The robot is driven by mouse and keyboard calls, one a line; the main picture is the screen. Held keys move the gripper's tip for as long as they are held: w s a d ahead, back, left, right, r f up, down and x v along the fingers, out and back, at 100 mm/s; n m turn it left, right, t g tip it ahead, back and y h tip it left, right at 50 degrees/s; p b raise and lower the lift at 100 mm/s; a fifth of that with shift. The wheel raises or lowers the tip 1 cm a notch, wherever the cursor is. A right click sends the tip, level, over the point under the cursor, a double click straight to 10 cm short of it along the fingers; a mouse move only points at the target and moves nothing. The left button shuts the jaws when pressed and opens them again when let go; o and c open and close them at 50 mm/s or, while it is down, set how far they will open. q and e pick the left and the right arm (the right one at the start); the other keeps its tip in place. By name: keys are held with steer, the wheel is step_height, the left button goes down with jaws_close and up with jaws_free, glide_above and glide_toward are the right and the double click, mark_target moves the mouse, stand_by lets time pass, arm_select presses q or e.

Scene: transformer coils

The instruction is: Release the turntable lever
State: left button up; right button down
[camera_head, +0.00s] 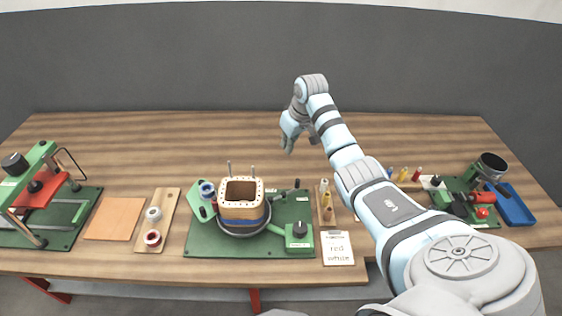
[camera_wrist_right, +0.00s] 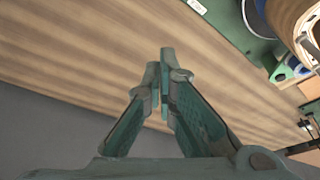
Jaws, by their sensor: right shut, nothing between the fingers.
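The turntable (camera_head: 243,228) is a dark disc on a green base plate (camera_head: 205,244), and a square wooden coil former (camera_head: 240,211) with a blue band stands on it. A dark lever with a knob end (camera_head: 284,193) lies at the right rear of the turntable, and a green block with a black knob (camera_head: 299,229) sits at the front right. My right gripper (camera_head: 287,148) is shut and empty, above the table behind the base plate and apart from it. Its fingers (camera_wrist_right: 162,85) show in the right wrist view, with the coil former (camera_wrist_right: 292,22) at the upper right. My left gripper is out of view.
A wooden strip with two spools (camera_head: 169,203) and an orange board (camera_head: 115,219) lie to the left, beside a green press (camera_head: 36,190). A white card (camera_head: 337,248) and a small peg rack (camera_head: 325,204) stand right of the plate. The rear table is clear.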

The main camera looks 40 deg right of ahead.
arm_select(q)
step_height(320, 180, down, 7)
steer(key=b, duration=0.7)
arm_select(e)
steer(key=x, duration=0.3)
steer(key=s+x, duration=0.1)
steer(key=x, duration=0.5)
steer(key=shift+s+d+f, duration=0.15)
steer(key=shift+s+f, duration=0.2)
steer(key=shift+f, duration=0.1)
arm_select(q)
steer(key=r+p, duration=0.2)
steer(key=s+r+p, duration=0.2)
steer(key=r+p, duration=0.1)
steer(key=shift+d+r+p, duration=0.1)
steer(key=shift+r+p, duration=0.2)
steer(key=shift+p, duration=0.05)
arm_select(e)
steer(key=s, duration=0.2)
steer(key=s+r, duration=0.1)
steer(key=s, duration=0.1)
steer(key=shift+s, duration=0.1)
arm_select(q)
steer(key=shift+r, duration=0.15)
